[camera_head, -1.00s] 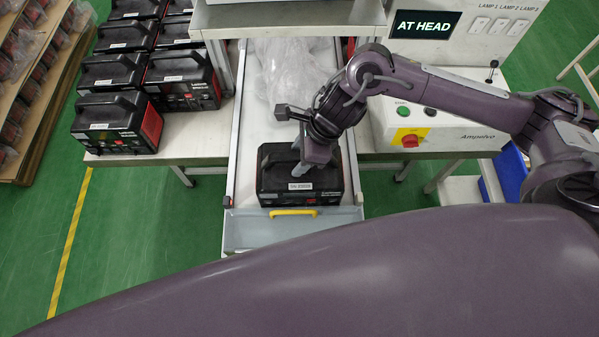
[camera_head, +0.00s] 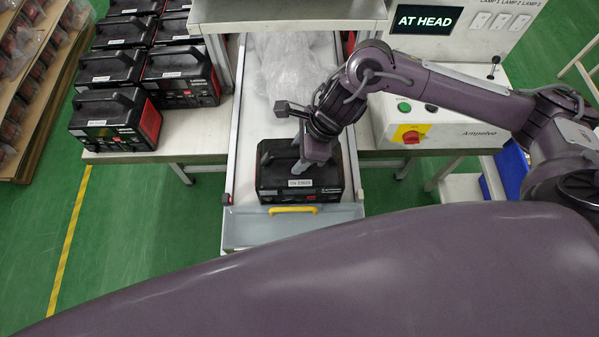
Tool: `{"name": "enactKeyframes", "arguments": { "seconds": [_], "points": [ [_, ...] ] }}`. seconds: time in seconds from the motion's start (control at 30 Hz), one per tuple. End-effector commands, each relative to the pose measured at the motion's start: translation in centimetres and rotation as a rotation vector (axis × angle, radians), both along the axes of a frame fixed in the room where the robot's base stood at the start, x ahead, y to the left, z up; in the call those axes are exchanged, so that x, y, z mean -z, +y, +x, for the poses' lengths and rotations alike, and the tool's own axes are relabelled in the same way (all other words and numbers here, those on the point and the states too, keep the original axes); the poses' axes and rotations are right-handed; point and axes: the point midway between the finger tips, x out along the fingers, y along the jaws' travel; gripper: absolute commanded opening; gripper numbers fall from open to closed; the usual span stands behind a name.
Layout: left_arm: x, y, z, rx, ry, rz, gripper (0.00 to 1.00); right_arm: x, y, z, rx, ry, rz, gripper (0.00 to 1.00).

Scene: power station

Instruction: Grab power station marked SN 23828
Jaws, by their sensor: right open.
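A black power station (camera_head: 331,188) with red trim sits upright at the near end of the white conveyor. Its front bears a white label that looks like an SN 23-something number, too small to read surely. My right gripper (camera_head: 302,166) comes down from above onto its top handle. The fingers are open and straddle or touch the handle; I cannot tell which, as the hand hides part of it. My left gripper is not in view.
Several similar power stations (camera_head: 113,121) stand on the table at left. Clear plastic wrap (camera_head: 290,72) lies farther up the conveyor (camera_head: 247,120). A yellow handle (camera_head: 293,209) is at its near end. A control box (camera_head: 452,128) with a red-yellow switch stands right.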

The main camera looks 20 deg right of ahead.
Motion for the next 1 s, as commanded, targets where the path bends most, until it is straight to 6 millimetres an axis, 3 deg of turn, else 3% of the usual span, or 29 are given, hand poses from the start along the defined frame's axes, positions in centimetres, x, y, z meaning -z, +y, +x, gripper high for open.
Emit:
{"name": "enactKeyframes", "arguments": {
  "seconds": [0.37,0.73,1.0],
  "points": [
    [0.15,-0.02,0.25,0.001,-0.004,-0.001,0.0,0.06,-0.02,0.01,0.0,0.0,0.0,0.49],
    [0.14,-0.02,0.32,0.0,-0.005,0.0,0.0,0.07,-0.02,0.02,0.0,-0.001,0.0,0.02],
    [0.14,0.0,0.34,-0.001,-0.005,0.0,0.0,0.07,-0.03,0.02,0.0,-0.001,-0.001,0.0]
  ]
}}
